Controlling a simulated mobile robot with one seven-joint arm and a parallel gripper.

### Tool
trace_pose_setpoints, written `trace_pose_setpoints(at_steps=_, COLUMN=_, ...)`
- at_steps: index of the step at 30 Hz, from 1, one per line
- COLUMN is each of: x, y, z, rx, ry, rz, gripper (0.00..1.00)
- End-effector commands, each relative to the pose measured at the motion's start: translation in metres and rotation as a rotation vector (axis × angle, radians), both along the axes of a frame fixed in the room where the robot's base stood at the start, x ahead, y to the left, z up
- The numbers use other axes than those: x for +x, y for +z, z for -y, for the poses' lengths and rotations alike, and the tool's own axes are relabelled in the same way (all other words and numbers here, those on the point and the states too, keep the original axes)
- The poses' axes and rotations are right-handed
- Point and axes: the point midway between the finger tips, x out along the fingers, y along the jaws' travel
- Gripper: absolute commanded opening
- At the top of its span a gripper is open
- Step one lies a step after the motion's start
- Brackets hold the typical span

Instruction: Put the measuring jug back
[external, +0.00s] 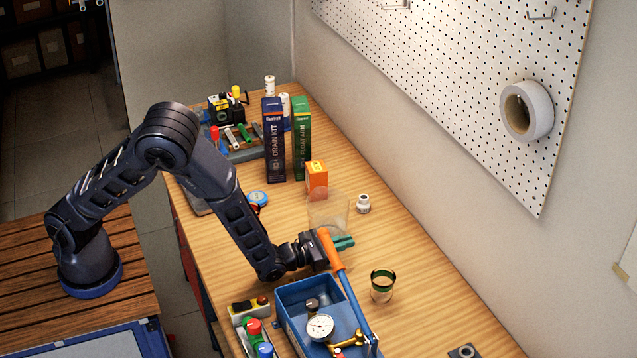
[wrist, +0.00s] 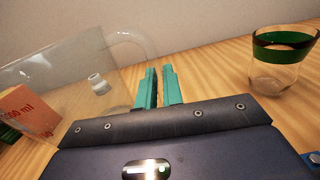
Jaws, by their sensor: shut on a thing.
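The measuring jug (external: 328,211) is clear and see-through, and stands out faintly on the wooden bench beside the orange box. In the wrist view the jug (wrist: 62,65) fills the left side, with red volume print and a curved clear handle (wrist: 137,40). My gripper (external: 343,243) has teal fingers, also in the wrist view (wrist: 159,88). They are shut on the jug's handle, with the jug body to their left in the wrist view. I cannot tell whether the jug's base touches the bench.
A glass with a green band (external: 382,287) stands close right of my gripper. A blue tray (external: 287,312) holds a gauge (external: 320,327), and an orange-handled tool (external: 331,252) lies across it. A white fitting (external: 363,204) and orange box (external: 317,178) stand near the jug.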

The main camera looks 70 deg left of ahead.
Motion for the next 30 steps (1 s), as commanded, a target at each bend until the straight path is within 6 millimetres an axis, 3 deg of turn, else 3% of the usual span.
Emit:
trace_pose_setpoints(at_steps=13, x=0.0001, y=-0.0060, z=0.0001, rx=0.001, ry=0.000, rz=0.000, gripper=0.00)
trace_pose_setpoints(at_steps=15, x=0.0000, y=-0.0059, z=0.0002, rx=0.000, ry=0.000, rz=0.000, gripper=0.20)
trace_pose_setpoints(at_steps=17, x=-0.0001, y=-0.0058, z=0.0002, rx=0.000, ry=0.000, rz=0.000, gripper=0.30)
trace_pose_setpoints(at_steps=28, x=-0.0001, y=-0.0015, z=0.0001, rx=0.000, ry=0.000, rz=0.001, gripper=0.30)
trace_pose_setpoints(at_steps=30, x=-0.0074, y=-0.0026, z=-0.0003, rx=0.000, ry=0.000, rz=-0.001, gripper=0.30)
